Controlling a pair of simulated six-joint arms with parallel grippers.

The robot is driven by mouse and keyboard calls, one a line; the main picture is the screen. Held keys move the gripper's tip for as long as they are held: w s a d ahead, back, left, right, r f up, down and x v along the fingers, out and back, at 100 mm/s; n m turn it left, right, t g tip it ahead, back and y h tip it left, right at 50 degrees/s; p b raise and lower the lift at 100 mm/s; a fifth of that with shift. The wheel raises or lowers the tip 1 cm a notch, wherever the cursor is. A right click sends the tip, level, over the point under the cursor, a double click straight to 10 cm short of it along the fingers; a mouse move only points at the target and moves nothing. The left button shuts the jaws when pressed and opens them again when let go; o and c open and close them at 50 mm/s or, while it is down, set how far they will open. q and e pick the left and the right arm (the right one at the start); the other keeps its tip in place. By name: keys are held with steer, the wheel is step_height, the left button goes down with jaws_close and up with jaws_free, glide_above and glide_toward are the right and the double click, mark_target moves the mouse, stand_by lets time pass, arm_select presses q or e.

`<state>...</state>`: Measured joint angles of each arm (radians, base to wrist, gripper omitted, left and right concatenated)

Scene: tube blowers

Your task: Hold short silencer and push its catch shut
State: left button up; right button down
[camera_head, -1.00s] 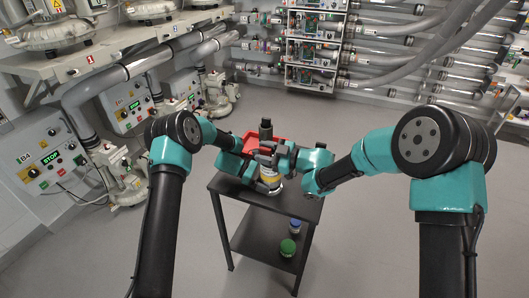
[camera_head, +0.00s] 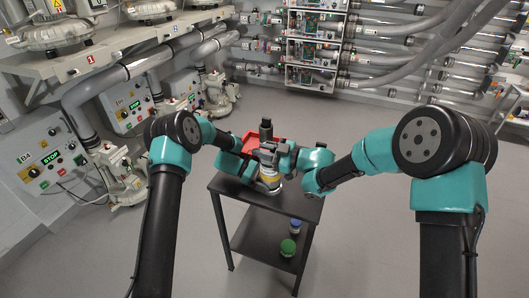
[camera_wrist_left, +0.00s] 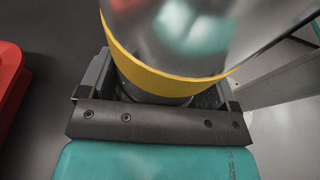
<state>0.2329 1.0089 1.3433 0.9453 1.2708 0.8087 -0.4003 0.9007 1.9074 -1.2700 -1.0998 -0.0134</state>
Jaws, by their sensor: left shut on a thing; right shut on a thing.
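The short silencer (camera_head: 269,178) stands upright at the table's middle, a metallic cylinder with a yellow band and a dark top. It fills the upper part of the left wrist view (camera_wrist_left: 180,40), its yellow band just above my left gripper. My left gripper (camera_wrist_left: 160,92) is shut on its lower part, one finger each side; in the head view my left gripper (camera_head: 258,171) is largely hidden. My right gripper (camera_head: 270,152) is at its upper part, below the dark top, and is shut on it. The catch is too small to make out.
A red bin (camera_head: 249,142) is on the dark table (camera_head: 240,196) just behind and left of the silencer. A green-topped jar (camera_head: 288,247) and a blue-topped jar (camera_head: 295,226) are on the lower shelf. The table's front left is clear.

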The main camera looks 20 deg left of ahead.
steer(key=shift+w+r+m, duration=0.1)
steer(key=shift+w+m, duration=0.2)
steer(key=shift+m, duration=0.75)
steer(key=shift+w+m, duration=0.25)
steer(key=shift+m, duration=0.8)
steer(key=c, duration=1.1)
jaws_free()
steer(key=shift+d, duration=0.1)
steer(key=d, duration=1.2)
steer(key=shift+s, duration=0.2)
arm_select(q)
steer(key=o, duration=0.5)
